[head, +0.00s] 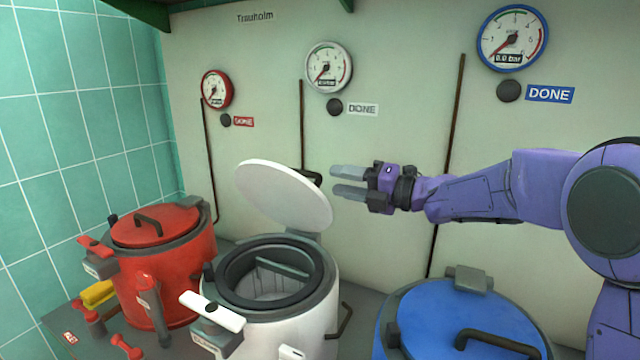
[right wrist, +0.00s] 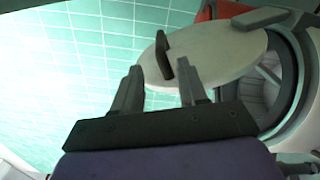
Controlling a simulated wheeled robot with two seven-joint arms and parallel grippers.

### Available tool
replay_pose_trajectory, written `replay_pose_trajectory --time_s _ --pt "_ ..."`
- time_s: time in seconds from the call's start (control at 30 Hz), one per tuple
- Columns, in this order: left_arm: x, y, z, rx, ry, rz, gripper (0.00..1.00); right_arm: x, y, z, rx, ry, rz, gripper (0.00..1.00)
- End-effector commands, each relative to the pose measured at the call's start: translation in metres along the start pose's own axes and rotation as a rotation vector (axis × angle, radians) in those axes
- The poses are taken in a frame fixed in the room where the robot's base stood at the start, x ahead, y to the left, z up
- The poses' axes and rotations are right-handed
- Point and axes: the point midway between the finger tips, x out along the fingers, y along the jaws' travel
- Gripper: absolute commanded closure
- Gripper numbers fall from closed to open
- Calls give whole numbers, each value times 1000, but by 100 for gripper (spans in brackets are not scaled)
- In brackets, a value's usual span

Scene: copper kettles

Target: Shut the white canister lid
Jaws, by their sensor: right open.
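The white canister (head: 285,319) stands in the middle of the head view with its mouth open. Its white lid (head: 280,192) is tilted up at the back on its hinge. In the right wrist view the lid (right wrist: 220,62) shows with its dark handle (right wrist: 164,55) just beyond my fingers. My right gripper (head: 340,181) is open and empty, to the right of the raised lid's upper edge. Its fingers (right wrist: 160,90) point toward the lid and handle; I cannot tell whether they touch. My left gripper is not in view.
A red canister (head: 180,262) with a shut lid stands to the left. A blue canister (head: 470,315) with a shut lid is at the front right. Gauges and thin pipes line the wall behind. A yellow object (head: 98,293) lies near the red canister.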

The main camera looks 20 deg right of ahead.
Motion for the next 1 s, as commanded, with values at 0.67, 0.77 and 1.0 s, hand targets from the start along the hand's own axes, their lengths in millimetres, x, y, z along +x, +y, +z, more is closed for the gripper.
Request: replay_pose_trajectory --time_s 0.67,0.77,1.0 --pt "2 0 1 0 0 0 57 -17 54 32 465 -74 242 100" --pt "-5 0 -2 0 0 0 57 -33 142 85 964 -32 702 100" --pt "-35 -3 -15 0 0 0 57 -172 254 198 1639 920 1996 100"
